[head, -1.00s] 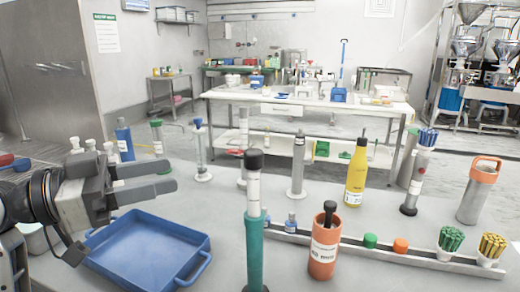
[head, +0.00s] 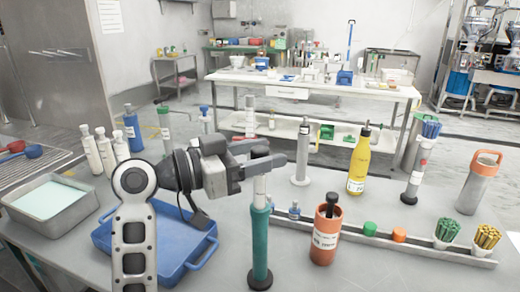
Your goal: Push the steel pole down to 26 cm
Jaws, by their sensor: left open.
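A pole with a teal sleeve (head: 260,245) and a pale, marked upper rod (head: 259,190) stands upright on a dark foot at the front middle of the table. My left gripper (head: 268,160) is open at the top of this pole, with its fingers pointing right. The fingers hide the pole's black cap, and I cannot tell whether they touch it. A plain grey pole (head: 301,155) stands upright farther back on a round base. A grey cylinder with a red mark (head: 416,176) stands at the right. I cannot tell which one is the steel pole. My right gripper is not in view.
A blue tray (head: 196,262) lies under my left arm, with a metal pan (head: 50,208) to its left. An orange cup (head: 325,236) stands close right of the teal pole. A yellow bottle (head: 359,165) and a long rail (head: 410,248) are farther right.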

